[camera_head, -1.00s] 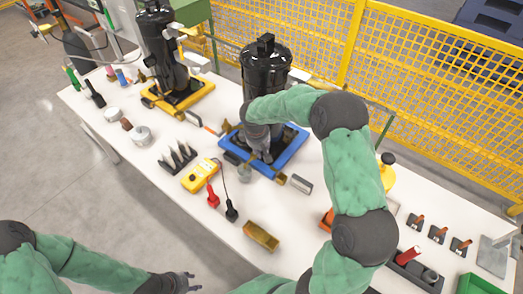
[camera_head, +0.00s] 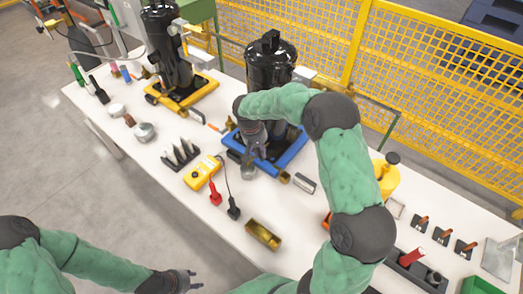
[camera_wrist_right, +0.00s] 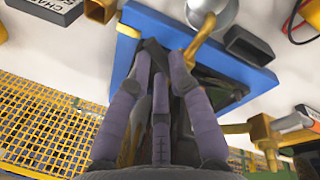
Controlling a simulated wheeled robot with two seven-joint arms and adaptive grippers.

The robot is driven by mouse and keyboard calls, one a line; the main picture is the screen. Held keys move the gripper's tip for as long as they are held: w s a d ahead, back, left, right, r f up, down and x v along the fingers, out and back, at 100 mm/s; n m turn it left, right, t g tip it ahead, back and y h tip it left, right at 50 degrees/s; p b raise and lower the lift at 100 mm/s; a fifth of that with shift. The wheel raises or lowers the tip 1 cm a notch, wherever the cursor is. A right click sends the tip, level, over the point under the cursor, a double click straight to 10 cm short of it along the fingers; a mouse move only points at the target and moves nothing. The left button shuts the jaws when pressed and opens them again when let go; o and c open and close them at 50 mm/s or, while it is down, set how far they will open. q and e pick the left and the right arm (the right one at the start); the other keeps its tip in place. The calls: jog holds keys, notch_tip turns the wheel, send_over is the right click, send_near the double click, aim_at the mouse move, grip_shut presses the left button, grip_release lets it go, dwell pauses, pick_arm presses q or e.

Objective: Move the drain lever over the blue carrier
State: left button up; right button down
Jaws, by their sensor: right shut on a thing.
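The blue carrier (camera_head: 294,154) lies on the white table under a black compressor tank (camera_head: 270,66). My right gripper (camera_head: 262,150) is over its near side, in front of the tank. In the right wrist view, the fingertips of my right gripper (camera_wrist_right: 170,58) are closed together over the blue carrier (camera_wrist_right: 122,66). A brass-coloured lever (camera_wrist_right: 205,30), which looks like the drain lever, runs from the fingertips toward a silver round cup (camera_wrist_right: 222,10). The exact contact is partly hidden by the fingers. My left gripper (camera_head: 188,280) hangs empty and open in front of the table.
A second tank stands on a yellow carrier (camera_head: 184,98) at the back left. A yellow meter (camera_head: 202,173) with red and black leads, a brass tray (camera_head: 263,234) and a grey block (camera_head: 304,183) lie nearby. A yellow fence (camera_head: 440,100) runs behind the table.

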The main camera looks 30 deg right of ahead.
jog(key=shift+a+m, duration=0.15)
jog(key=shift+m, duration=0.35)
jog(key=c, duration=1.1)
grip_release()
jog(key=shift+w+r, duration=0.1)
jog(key=r, duration=0.4)
jog(key=a+r, duration=0.1)
jog(key=r, duration=0.2)
jog(key=a+r, duration=0.1)
jog(key=r, duration=0.3)
jog(key=shift+w+a+r, duration=0.15)
jog(key=shift+w+r, duration=0.15)
